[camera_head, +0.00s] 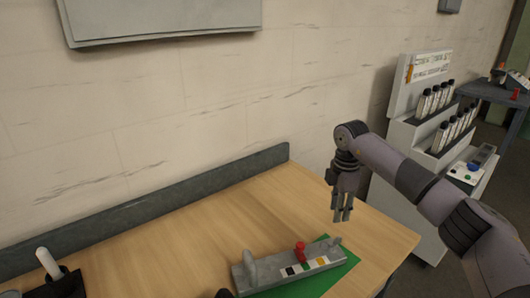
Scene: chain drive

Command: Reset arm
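My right gripper (343,216) hangs from the arm that comes in from the right. Its fingers point down, above the right part of the wooden table. A narrow gap shows between the two fingers, with nothing between them. It is apart from the grey fixture (270,270) on the table, up and to the right of it in the picture.
The fixture has a red knob (300,250) and lies on a green mat (340,277). A dark holder with a white handle (48,263) stands at the left. A grey ledge (150,212) runs along the wall. A rack with several bottles (440,100) stands behind my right arm.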

